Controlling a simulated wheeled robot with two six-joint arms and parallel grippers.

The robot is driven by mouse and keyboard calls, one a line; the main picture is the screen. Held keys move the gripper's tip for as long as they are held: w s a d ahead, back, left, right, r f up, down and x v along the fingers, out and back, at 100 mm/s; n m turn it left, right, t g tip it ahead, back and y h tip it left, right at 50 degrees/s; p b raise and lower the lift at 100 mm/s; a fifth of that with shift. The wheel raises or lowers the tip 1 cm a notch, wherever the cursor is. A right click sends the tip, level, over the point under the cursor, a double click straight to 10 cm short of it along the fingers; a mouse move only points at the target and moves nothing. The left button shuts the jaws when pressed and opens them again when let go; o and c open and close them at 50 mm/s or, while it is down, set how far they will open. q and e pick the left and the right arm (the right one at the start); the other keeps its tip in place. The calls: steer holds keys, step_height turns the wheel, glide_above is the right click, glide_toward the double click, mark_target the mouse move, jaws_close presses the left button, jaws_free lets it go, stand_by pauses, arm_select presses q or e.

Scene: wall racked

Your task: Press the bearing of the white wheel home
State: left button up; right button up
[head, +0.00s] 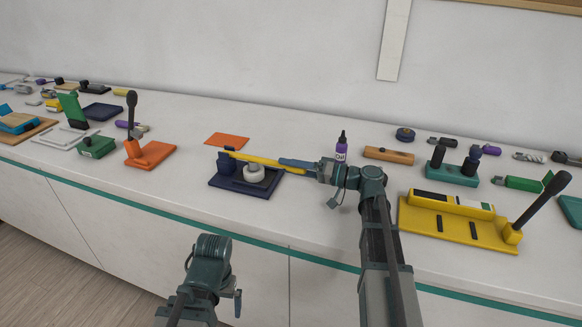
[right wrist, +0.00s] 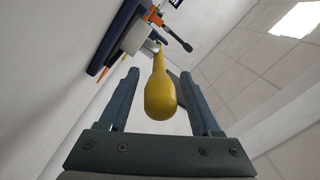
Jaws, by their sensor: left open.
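The white wheel (head: 257,189) lies on the dark blue base (head: 222,181) of a press, under its yellow lever (head: 262,161). The wheel's top looks grey and dark; how deep the bearing sits is too small to tell. The lever runs nearly level, from the blue post at left towards my right gripper (head: 289,163). In the right wrist view, the lever's rounded yellow end (right wrist: 160,90) lies between my right gripper's two spread fingers (right wrist: 161,103), with a gap showing at the left finger. My left gripper (head: 212,255) is open and empty, low in front of the bench, away from the press.
A purple bottle (head: 341,147) stands close behind my right wrist. An orange sheet (head: 227,139) lies behind the press. An orange lever tool (head: 152,153) stands at left and a yellow one (head: 450,223) at right. The bench front before the press is clear.

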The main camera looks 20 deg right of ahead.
jaws_close()
stand_by(1.3)
